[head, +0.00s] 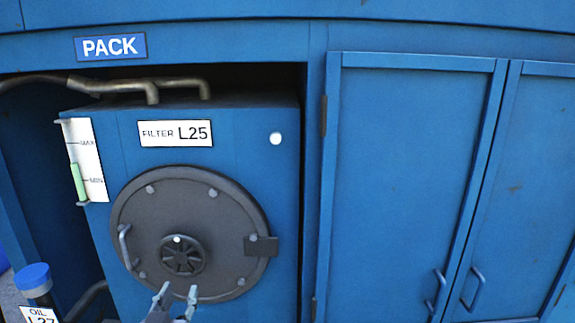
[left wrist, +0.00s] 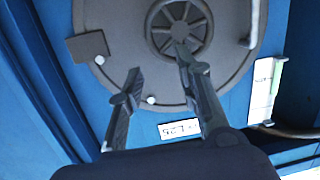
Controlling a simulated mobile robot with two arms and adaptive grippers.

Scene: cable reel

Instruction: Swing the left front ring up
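I see nothing that I can clearly identify as the left front ring in either view. A round grey hatch (head: 210,213) with a small spoked handwheel (head: 183,256) is on the front of the blue filter box. My left gripper (head: 178,291) is at the bottom of the head view, in front of the hatch's lower edge, with its fingers apart and nothing between them. The left wrist view shows the open fingers (left wrist: 158,64) before the hatch (left wrist: 97,14), one tip overlapping the handwheel (left wrist: 180,22) in the picture. Contact cannot be told. My right gripper is out of view.
The hatch has a bar handle (head: 124,246) at left and a dark block (head: 261,246) at right. A blue-capped oil filler (head: 33,277) stands lower left. Pipes (head: 120,87) run above the box. Closed cabinet doors (head: 407,180) with handles fill the right.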

